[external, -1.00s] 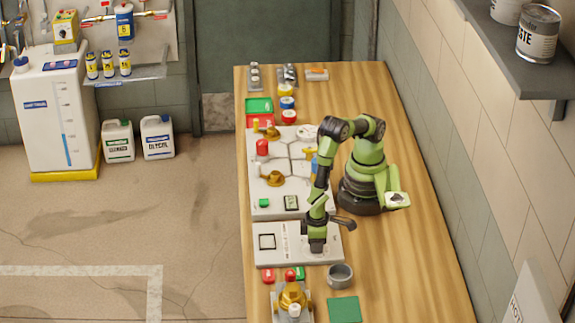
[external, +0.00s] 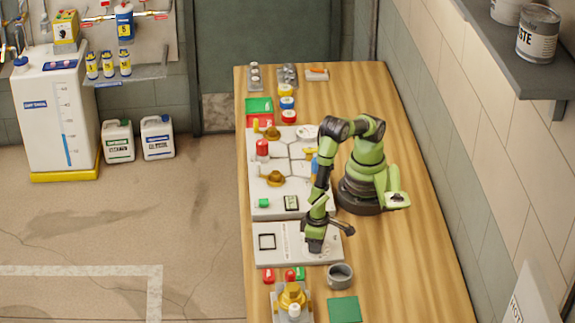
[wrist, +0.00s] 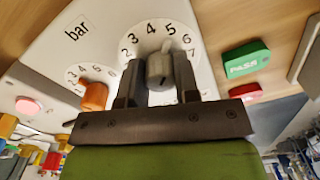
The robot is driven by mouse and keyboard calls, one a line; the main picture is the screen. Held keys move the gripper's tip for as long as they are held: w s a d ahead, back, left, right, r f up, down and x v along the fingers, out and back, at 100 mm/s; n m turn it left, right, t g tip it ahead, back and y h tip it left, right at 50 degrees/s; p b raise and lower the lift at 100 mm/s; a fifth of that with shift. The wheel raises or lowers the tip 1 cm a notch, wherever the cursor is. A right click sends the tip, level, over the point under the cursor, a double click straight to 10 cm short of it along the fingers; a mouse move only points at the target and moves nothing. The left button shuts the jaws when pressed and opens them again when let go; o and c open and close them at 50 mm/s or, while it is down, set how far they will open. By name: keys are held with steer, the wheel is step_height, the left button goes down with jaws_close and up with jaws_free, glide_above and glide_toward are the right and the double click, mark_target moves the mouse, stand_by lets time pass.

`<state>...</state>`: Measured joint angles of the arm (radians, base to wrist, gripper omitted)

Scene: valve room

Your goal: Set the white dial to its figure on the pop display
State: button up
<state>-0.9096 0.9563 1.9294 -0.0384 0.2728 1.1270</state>
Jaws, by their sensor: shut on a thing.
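My gripper (wrist: 160,85) is shut on the pale grey-white knob of the white dial (wrist: 159,68) in the wrist view, one finger on each side. The dial has a round white face with black figures, 2 to 7 readable around its top. The narrow top of the knob lies close below the 4 and 5; its exact setting is unclear. In the external view my gripper (external: 314,246) is down on the white panel (external: 280,256) and hides the dial.
An orange knob (wrist: 95,96) on a smaller numbered dial is left of my gripper. A green PASS block (wrist: 246,59) and a red block (wrist: 246,91) lie to the right. A grey cup (external: 340,275) and brass valve (external: 292,298) stand near the panel.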

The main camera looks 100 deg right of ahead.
steer(key=o, duration=0.9)
step_height(320, 180, up, 10)
steer(key=shift+d, duration=0.1)
steer(key=shift+d+r, duration=0.1)
steer(key=w+d+r+t+y, duration=0.2)
steer(key=w+d+r+t, duration=0.1)
steer(key=d+r, duration=1)
steer(key=s+d+r+t, duration=0.1)
steer(key=s+d+r, duration=0.1)
steer(key=s+d+r+t, duration=0.1)
steer(key=s+d, duration=0.1)
steer(key=d, duration=0.1)
steer(key=s+d+r+t, duration=0.2)
steer(key=s+d, duration=0.1)
steer(key=shift+s+r, duration=0.1)
steer(key=shift+r, duration=0.2)
